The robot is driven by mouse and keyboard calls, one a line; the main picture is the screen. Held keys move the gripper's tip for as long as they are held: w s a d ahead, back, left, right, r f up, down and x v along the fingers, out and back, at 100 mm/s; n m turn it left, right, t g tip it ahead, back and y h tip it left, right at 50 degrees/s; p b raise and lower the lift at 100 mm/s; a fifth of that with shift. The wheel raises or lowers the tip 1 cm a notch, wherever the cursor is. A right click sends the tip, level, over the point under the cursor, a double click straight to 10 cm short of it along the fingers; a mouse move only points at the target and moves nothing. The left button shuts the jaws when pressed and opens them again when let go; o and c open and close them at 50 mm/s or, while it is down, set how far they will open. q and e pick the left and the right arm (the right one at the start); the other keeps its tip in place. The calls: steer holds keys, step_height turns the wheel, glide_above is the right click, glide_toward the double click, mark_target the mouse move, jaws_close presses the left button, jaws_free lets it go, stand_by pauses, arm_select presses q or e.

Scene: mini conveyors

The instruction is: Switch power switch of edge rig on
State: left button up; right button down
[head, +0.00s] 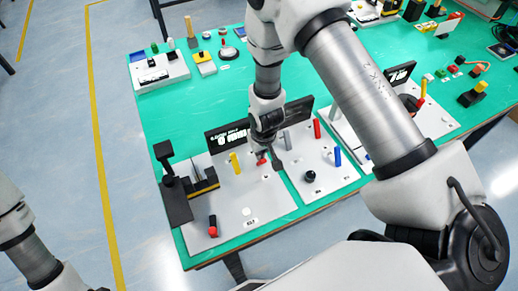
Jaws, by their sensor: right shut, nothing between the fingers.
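My right gripper (273,158) is shut and empty, pointing down over the two front panels. Its tips are close to a small red part (261,159) on the left grey panel (228,196); I cannot tell whether they touch. That panel also carries a yellow lever (235,163), a red-and-black switch (212,226) and a white button (246,211). The panel beside it (325,178) has red and blue levers and a black knob (309,176). The panel lettering is too small or partly hidden, so I cannot tell which is the edge rig. My left gripper is out of view.
The panels stand on a green table (155,121). A black stand (175,196) is at the left panel's edge, with black display boards (228,137) behind. Another white panel (433,120) lies right, and small devices (158,71) sit at the back. My right arm hides part of the table.

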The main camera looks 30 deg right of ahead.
steer(key=shift+s+f, duration=0.2)
steer(key=shift+s, duration=0.4)
steer(key=shift+s+f, duration=0.1)
steer(key=shift+s, duration=0.05)
steer(key=shift+s+f, duration=0.1)
steer(key=shift+w, duration=0.55)
steer(key=shift+w+r, duration=0.15)
steer(key=shift+r, duration=0.25)
steer(key=r, duration=0.2)
steer(key=s+r, duration=0.1)
steer(key=r, duration=0.4)
steer(key=shift+s+a+r, duration=0.1)
steer(key=shift+s, duration=0.05)
steer(key=shift+w, duration=0.2)
